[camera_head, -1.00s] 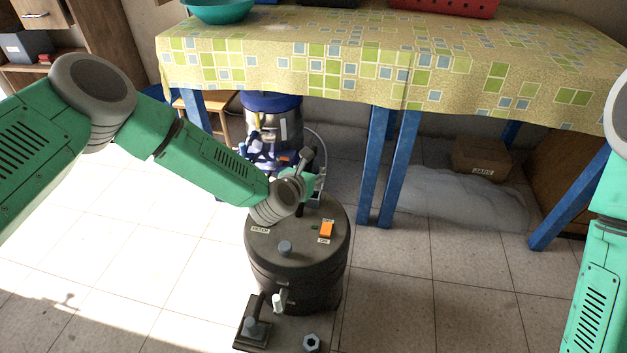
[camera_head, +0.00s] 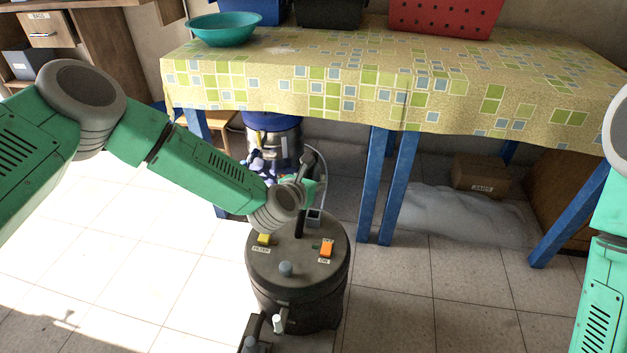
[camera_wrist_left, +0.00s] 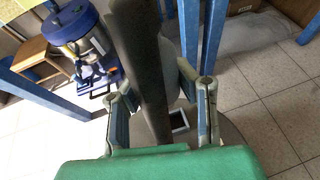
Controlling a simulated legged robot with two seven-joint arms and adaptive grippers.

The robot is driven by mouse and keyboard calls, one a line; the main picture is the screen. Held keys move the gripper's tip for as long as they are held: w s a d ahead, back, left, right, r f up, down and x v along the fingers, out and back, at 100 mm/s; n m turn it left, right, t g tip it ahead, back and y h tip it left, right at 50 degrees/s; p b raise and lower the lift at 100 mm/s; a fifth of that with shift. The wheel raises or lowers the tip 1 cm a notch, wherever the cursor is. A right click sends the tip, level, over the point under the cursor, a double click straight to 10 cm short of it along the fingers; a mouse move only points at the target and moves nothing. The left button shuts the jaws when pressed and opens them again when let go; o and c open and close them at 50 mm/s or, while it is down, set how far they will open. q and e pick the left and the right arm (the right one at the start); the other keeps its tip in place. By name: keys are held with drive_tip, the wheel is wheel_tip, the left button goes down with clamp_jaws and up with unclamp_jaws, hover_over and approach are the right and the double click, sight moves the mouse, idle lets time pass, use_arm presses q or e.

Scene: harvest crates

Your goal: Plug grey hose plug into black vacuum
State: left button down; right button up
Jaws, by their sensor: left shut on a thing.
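The black vacuum (camera_head: 297,285) stands upright on the floor, with an orange switch (camera_head: 326,249), a yellow filter button (camera_head: 264,239) and a grey knob on its lid. A square grey socket (camera_head: 314,217) shows at the lid's far side; it also shows in the left wrist view (camera_wrist_left: 179,121). My left gripper (camera_wrist_left: 160,112) is above the lid's far part, its fingers either side of a dark grey rod-like piece (camera_wrist_left: 143,55), which I take as the grey hose plug. Its lower end shows below my wrist (camera_head: 299,224), beside the socket; whether it touches the lid is unclear. My right gripper is out of view.
A table with a patterned cloth (camera_head: 340,90) and blue legs (camera_head: 402,185) stands behind the vacuum. A blue-topped metal canister (camera_head: 272,135) is under its left end. A box (camera_head: 482,175) lies beneath its right. Floor to the left is clear.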

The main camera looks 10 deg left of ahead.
sight(313, 167)
use_arm(q)
drive_tip(key=shift+r+p, duration=1.3)
drive_tip(key=shift+r, duration=0.95)
